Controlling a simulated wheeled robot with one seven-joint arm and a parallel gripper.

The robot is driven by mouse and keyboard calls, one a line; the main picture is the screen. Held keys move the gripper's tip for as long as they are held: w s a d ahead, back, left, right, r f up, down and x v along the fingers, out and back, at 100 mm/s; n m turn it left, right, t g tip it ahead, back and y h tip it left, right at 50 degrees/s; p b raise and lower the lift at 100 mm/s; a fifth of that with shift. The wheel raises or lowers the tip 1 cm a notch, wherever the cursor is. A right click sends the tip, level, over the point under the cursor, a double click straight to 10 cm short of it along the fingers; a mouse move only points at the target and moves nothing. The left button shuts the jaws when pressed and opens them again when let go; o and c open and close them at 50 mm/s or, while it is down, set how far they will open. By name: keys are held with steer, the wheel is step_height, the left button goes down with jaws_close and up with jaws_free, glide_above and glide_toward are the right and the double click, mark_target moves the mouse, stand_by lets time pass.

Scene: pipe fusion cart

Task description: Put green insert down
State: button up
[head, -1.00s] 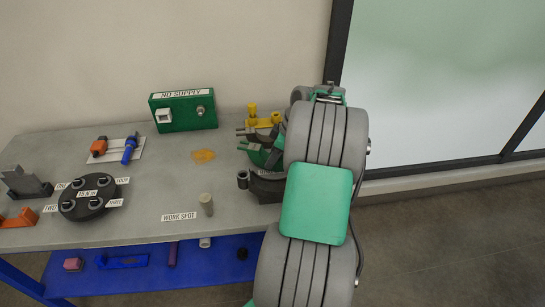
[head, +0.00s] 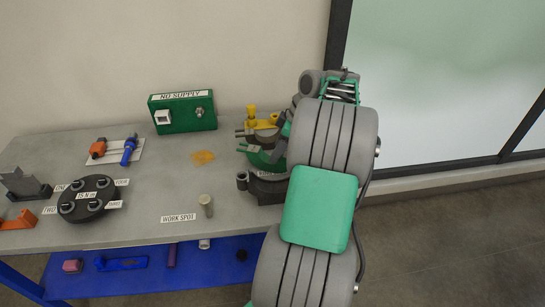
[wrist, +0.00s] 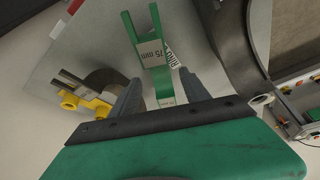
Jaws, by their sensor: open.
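The green insert (wrist: 150,50), a forked piece labelled "75 mm", lies between and beyond my gripper's fingertips in the wrist view. My gripper (wrist: 161,82) is open, its two dark fingers apart on either side of the insert's lower end. I cannot tell whether either finger touches it. In the head view, green parts (head: 262,160) show at the table's right end, partly hidden by my arm. My gripper is mostly hidden there behind the arm.
A yellow insert (wrist: 84,100) sits left of the green one. A dark curved part (wrist: 232,40) stands to the right.

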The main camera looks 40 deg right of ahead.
steer(key=p+v, duration=0.1)
steer(key=v, duration=0.5)
steer(key=shift+s+r, duration=0.1)
steer(key=shift+r, duration=0.15)
steer(key=a+m, duration=0.1)
steer(key=a, duration=0.8)
steer(key=w+a+r+m+h, duration=0.1)
steer(key=a, duration=0.7)
steer(key=w+a+m, duration=0.1)
steer(key=a, duration=0.8)
steer(key=shift+w+a+r+m+g, duration=0.15)
steer(key=shift+a+r+m+g, duration=0.15)
steer(key=shift+r, duration=0.05)
steer(key=s+a+f+m+h, duration=0.1)
steer(key=s+a+f+m, duration=0.1)
steer(key=s+a+f, duration=0.2)
steer(key=s+a, duration=0.3)
steer(key=s, duration=0.2)
steer(key=shift+m+h, duration=0.3)
steer(key=shift+m, duration=0.1)
steer(key=shift+a+f, duration=0.1)
steer(key=shift+c, duration=0.4)
